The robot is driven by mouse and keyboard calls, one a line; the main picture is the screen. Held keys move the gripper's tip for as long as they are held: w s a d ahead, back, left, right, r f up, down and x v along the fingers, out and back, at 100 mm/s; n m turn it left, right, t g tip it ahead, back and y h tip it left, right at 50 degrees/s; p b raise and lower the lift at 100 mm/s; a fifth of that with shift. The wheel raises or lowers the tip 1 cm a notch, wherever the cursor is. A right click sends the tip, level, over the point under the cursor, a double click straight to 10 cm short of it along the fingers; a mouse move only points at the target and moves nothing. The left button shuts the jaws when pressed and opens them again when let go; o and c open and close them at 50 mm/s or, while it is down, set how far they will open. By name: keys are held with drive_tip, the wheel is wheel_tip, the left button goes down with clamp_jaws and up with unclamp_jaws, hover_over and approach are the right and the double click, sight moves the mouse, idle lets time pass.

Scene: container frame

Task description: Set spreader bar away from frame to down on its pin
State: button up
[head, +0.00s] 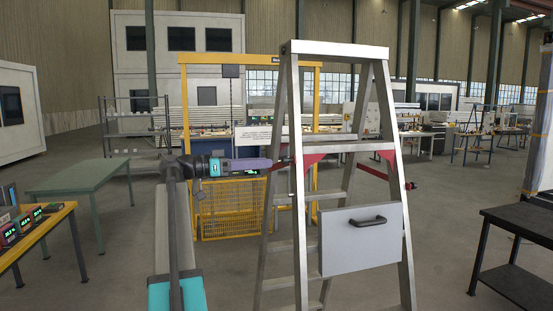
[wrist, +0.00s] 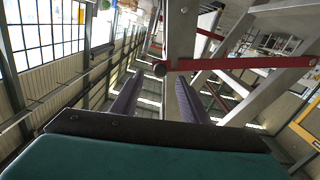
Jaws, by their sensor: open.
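The frame is an aluminium stepladder-like structure (head: 297,130) with splayed legs, standing in the middle of the head view. A red spreader bar (head: 282,163) shows at its left leg, partly hidden by that leg. In the wrist view the red bar (wrist: 240,64) runs nearly level across the picture, with a dark round end piece at its left end. My gripper (head: 266,164) reaches in from the left, level with the bar. In the wrist view its two purple fingers (wrist: 160,82) are apart, and the bar's left end appears ahead between them. Contact cannot be told. The pin cannot be made out clearly.
A second red bar (head: 386,172) slants out at the frame's right leg. A grey panel with a black handle (head: 362,240) hangs on the frame's front. A yellow guard frame (head: 184,100) stands behind. Tables (head: 80,175) stand left, and a dark bench (head: 520,222) stands right.

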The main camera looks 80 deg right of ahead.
drive_tip(key=shift+p+x, duration=0.95)
drive_tip(key=shift+x, duration=1.9)
clamp_jaws()
